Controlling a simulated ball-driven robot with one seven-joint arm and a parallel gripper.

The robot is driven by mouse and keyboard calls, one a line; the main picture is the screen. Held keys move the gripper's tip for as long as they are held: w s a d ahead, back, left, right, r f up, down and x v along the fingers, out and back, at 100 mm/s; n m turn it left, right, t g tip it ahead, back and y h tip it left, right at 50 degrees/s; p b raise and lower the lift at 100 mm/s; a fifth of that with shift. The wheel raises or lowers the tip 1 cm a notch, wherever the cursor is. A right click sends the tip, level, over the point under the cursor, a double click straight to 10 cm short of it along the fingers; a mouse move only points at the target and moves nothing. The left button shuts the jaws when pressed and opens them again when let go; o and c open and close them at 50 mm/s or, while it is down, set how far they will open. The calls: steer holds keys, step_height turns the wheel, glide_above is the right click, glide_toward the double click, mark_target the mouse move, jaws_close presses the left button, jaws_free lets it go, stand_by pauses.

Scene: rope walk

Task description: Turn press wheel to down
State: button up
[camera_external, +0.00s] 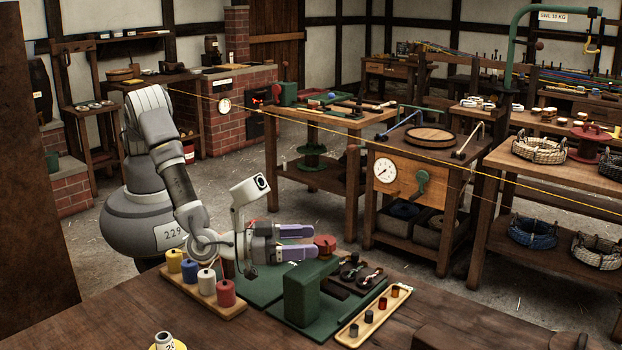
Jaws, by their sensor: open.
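A green press-like block (310,292) stands on a green base on the front bench. A red round part (325,243) shows just behind it, beyond my fingertips; it may be the press wheel, but its lower part is hidden and I cannot tell its setting. My gripper (311,242) is open, with its purple-padded fingers pointing right, above the bench. The red part lies close to the fingertips. I cannot tell whether they touch it.
A wooden rack with several coloured spools (205,282) is left of the press. A pale tray (374,317) with small pegs is right of it. Dark fittings (353,272) lie behind the tray. A cabinet with a dial (384,170) and green crank stands further back. Bare bench (250,330) lies in front.

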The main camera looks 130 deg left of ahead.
steer(key=w+d+r+m+t+h+b, duration=0.1)
steer(key=w+d+r+h, duration=0.15)
steer(key=r, duration=0.45)
steer(key=w+d+r+t+h, duration=0.1)
steer(key=r+t+h, duration=0.15)
steer(key=r, duration=0.35)
steer(key=w+d+r+m+h+b, duration=0.1)
steer(key=r+h, duration=0.2)
steer(key=r, duration=0.4)
steer(key=s+r+m+h+b, duration=0.1)
steer(key=s+r+m+h, duration=0.1)
steer(key=r, duration=0.6)
steer(key=s+r+m+t+h+b, duration=0.1)
steer(key=s+r+m+h, duration=0.1)
steer(key=r, duration=0.7)
steer(key=shift+s+h, duration=0.9)
steer(key=shift+s, duration=0.25)
